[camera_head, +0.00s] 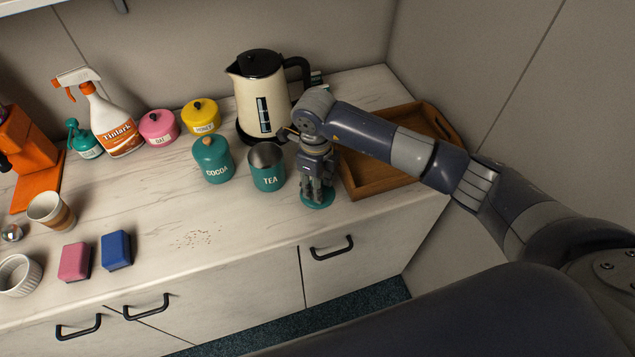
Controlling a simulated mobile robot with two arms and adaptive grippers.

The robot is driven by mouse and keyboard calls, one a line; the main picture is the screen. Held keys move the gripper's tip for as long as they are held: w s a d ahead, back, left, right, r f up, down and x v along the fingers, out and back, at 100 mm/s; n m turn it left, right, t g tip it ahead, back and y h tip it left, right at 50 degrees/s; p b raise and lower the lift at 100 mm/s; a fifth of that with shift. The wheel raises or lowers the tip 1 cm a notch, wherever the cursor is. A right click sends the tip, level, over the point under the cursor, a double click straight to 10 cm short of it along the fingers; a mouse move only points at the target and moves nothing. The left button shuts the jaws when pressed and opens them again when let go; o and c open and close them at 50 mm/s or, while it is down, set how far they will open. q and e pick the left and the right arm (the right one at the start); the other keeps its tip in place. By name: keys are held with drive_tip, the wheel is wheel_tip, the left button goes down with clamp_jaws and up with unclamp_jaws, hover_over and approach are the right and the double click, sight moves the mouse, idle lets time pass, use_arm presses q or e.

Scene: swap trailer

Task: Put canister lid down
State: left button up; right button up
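The teal TEA canister (268,168) stands open on the counter, with no lid on its rim. A round teal lid (317,203) is directly below my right gripper (317,193), just right of the canister and near the counter's front edge. The gripper points down and its fingers come down to the lid's top. They hide the lid's middle and any knob, so I cannot tell if they grip it. The lid is at or very close to the counter surface; I cannot tell if it touches. My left gripper is not in view.
A wooden tray (366,188) lies close right of the lid, partly under my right arm. A kettle (262,95) stands behind. The lidded COCOA canister (213,160) is left of TEA. Crumbs (198,238) and two sponges (116,250) lie front left.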

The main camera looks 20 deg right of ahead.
drive_tip(key=shift+r, duration=0.2)
drive_tip(key=shift+w+r, duration=0.1)
drive_tip(key=shift+r, duration=0.2)
wheel_tip(320, 180, up, 11)
drive_tip(key=b, duration=0.3)
drive_tip(key=shift+s+a+r+b, duration=0.15)
drive_tip(key=shift+s+a+b, duration=0.05)
drive_tip(key=shift+b, duration=0.15)
